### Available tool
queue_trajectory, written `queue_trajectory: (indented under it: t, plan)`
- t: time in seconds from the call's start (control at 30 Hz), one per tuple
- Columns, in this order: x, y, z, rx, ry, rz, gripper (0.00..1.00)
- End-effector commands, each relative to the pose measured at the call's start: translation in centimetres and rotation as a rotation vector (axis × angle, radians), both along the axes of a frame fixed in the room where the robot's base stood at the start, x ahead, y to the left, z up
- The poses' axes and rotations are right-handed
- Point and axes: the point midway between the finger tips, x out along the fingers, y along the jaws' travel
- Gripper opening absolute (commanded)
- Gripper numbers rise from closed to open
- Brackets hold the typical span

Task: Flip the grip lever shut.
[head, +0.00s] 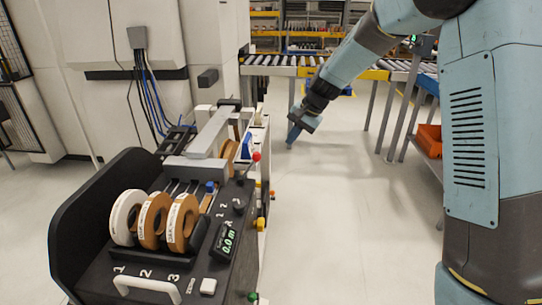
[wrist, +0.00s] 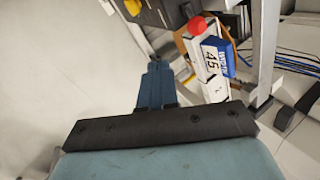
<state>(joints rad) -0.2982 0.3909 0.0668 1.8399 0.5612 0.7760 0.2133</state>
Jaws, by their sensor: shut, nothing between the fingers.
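A lever with a red ball knob (head: 256,157) stands up at the right side of the edge banding machine (head: 186,215), its thin rod leaning slightly. A red ball, seemingly the same knob, shows in the wrist view (wrist: 196,25) at the upper right of my fingers. My gripper (head: 293,138) points down over open floor, to the right of the machine and apart from the lever. Its fingers (wrist: 155,72) are shut together with nothing between them. The pivot of the lever is too small to make out.
A blue block (wrist: 217,57) beside a white part marked 45 is close to the knob. Several tape rolls (head: 153,220), a display (head: 224,243) and a white handle (head: 147,288) are on the machine. A roller conveyor (head: 283,66) stands behind; floor right of the machine is clear.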

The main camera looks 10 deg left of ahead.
Motion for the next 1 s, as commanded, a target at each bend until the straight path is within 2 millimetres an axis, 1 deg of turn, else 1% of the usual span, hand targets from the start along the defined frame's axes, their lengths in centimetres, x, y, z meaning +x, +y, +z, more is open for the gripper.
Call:
queue_trajectory:
  t: [0.3, 0.47, 0.57, 1.0]
  plan:
    - [0.0, 0.0, -0.1, 0.000, 0.000, 0.000, 0.00]
    - [0.0, 0.5, -1.1, 0.000, 0.002, 0.000, 0.00]
    - [0.1, 1.1, -2.4, 0.000, 0.003, -0.001, 0.00]
    - [0.5, 4.4, -9.3, 0.000, 0.002, 0.000, 0.00]
